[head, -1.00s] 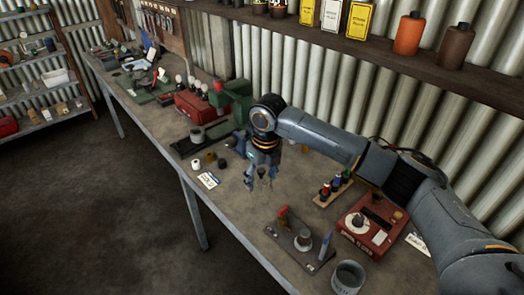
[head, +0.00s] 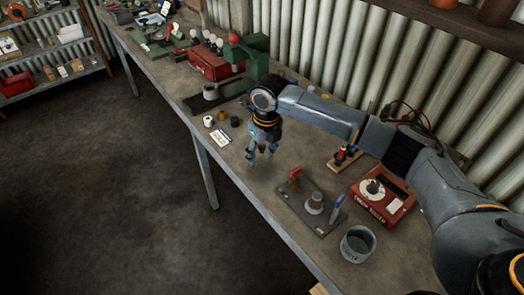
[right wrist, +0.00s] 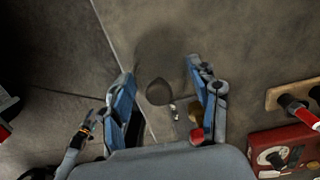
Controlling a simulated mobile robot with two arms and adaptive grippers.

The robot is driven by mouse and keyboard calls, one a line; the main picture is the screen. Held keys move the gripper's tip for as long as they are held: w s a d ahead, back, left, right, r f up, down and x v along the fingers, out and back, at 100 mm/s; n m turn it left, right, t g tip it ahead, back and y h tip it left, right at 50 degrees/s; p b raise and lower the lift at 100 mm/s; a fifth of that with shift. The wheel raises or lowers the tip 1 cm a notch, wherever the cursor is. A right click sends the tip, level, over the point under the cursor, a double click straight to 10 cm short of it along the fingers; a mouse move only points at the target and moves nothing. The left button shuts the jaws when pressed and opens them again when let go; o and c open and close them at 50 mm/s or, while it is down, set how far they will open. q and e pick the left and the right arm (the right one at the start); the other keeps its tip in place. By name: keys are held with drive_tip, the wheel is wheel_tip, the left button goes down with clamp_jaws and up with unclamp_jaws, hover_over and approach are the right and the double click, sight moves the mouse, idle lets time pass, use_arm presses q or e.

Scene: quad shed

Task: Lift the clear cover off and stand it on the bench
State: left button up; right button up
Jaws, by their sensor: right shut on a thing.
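My right gripper (head: 262,155) hangs low over the bench (head: 245,185), left of the dark board. In the right wrist view its blue fingers (right wrist: 165,95) stand apart, on either side of the clear cover (right wrist: 159,92). The cover is almost invisible; a dark rounded patch shows there, with a soft shadow on the bench beyond it. I cannot tell whether its rim touches the bench. The dark board (head: 325,222) carries a grey conical piece (head: 314,204) and a red lever (head: 294,178). What looks like my left gripper (right wrist: 90,118) is small at the wrist view's lower left; its fingers are unclear.
A red tester (head: 382,200) and a grey ring-shaped tub (head: 358,244) stand right of the board. A white card (head: 222,137) and small pots (head: 209,121) lie left of the gripper. The bench's front edge is close by.

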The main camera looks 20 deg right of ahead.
drive_tip(key=shift+f, duration=0.2)
idle(0.4)
drive_tip(key=shift+f, duration=0.25)
drive_tip(key=o, duration=1.2)
drive_tip(key=shift+o, duration=0.5)
drive_tip(key=shift+o, duration=1)
drive_tip(key=shift+r, duration=0.15)
drive_tip(key=shift+r+p, duration=2.9)
drive_tip(key=shift+p, duration=0.4)
